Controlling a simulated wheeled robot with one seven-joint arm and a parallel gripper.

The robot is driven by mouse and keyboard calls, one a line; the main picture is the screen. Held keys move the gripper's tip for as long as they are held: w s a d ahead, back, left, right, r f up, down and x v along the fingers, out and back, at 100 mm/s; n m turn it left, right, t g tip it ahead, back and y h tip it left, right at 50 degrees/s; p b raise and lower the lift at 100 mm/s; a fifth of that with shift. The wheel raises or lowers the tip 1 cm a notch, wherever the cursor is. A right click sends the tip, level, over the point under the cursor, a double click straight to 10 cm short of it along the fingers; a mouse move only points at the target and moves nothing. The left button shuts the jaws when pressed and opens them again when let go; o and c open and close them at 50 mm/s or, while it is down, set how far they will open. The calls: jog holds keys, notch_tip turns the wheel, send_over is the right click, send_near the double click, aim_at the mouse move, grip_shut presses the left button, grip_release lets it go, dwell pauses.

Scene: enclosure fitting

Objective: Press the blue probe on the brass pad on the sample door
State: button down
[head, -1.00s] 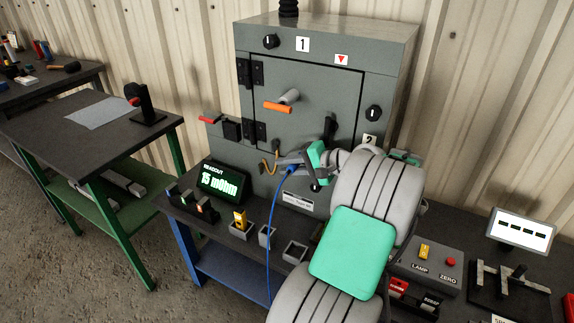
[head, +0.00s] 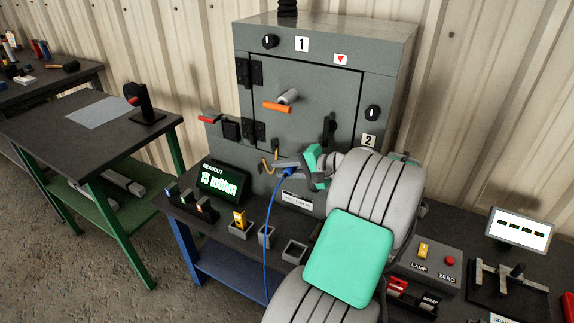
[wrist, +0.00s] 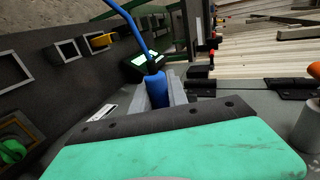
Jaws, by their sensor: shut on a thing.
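The blue probe (wrist: 156,90) is held between the fingers of my gripper (wrist: 165,88) in the wrist view, with its blue cable running up and away. In the head view the probe (head: 290,173) shows just below my gripper (head: 284,164), low in front of the grey cabinet. The sample door (head: 330,85) is the cabinet's front door; it looks shut and has an orange-tipped handle (head: 278,106). I cannot make out the brass pad. The probe's tip is hidden, so contact cannot be told.
A readout (head: 222,182) shows 15 mOhm on the bench left of the cabinet. A brass-coloured strap (head: 268,166) hangs by the door's lower left hinge. Small open bins (head: 295,250), one with a yellow item (head: 240,218), stand in front. A lamp and zero box (head: 428,262) is at right.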

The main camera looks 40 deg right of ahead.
jog(key=shift+s+a+p, duration=0.1)
jog(key=shift+s+a, duration=0.1)
jog(key=shift+a, duration=0.65)
jog(key=shift+s+a+p, duration=0.15)
jog(key=shift+s+a, duration=0.1)
jog(key=shift+a, duration=0.55)
jog(key=shift+s+a+p, duration=0.1)
jog(key=shift+s+a, duration=0.1)
jog(key=shift+a, duration=0.65)
